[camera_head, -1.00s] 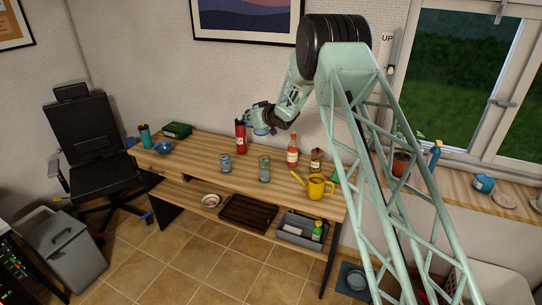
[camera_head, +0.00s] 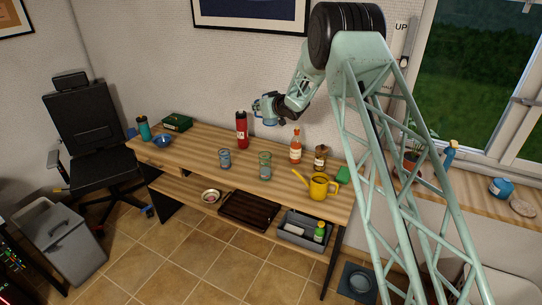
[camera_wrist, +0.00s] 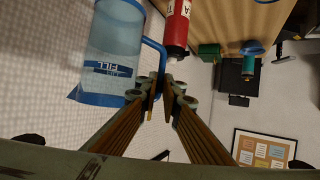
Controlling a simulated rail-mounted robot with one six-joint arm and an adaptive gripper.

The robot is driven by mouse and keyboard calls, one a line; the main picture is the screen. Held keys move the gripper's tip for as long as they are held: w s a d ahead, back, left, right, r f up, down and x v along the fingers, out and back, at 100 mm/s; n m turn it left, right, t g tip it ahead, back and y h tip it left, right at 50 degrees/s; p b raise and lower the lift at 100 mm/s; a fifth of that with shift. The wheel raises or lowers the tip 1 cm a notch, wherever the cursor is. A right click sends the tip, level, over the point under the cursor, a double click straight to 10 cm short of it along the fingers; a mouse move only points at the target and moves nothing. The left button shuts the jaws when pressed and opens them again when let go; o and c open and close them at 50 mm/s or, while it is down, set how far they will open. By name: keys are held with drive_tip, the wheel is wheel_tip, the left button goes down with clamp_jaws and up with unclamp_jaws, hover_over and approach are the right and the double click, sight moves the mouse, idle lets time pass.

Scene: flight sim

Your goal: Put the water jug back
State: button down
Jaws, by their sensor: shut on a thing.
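The water jug (camera_wrist: 115,40) is clear with a blue handle, blue base and a "FILL" band. My gripper (camera_wrist: 158,88) is shut on its blue handle in the wrist view. In the head view my gripper (camera_head: 281,104) holds the small-looking jug (camera_head: 267,112) above the back of the wooden desk, near the wall, right of a red bottle (camera_head: 241,130). The jug appears clear of the desk top. Arm parts partly hide it in the head view.
A windowsill (camera_head: 455,195) at right holds a blue jar (camera_head: 500,188) and a plant. The desk's left-middle is fairly clear.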

wheel_tip(320, 180, down, 8)
drive_tip(key=b, duration=0.7)
drive_tip(key=shift+b, duration=0.35)
drive_tip(key=shift+f, duration=0.1)
wheel_tip(320, 180, down, 6)
drive_tip(key=b, duration=0.1)
drive_tip(key=shift+b, duration=0.3)
drive_tip(key=shift+f, duration=0.15)
drive_tip(key=shift+f+b, duration=0.45)
drive_tip(key=shift+f, duration=1.45)
drive_tip(key=c, duration=3.1)
unclamp_jaws()
drive_tip(key=shift+f, duration=0.1)
drive_tip(key=shift+o, duration=1.4)
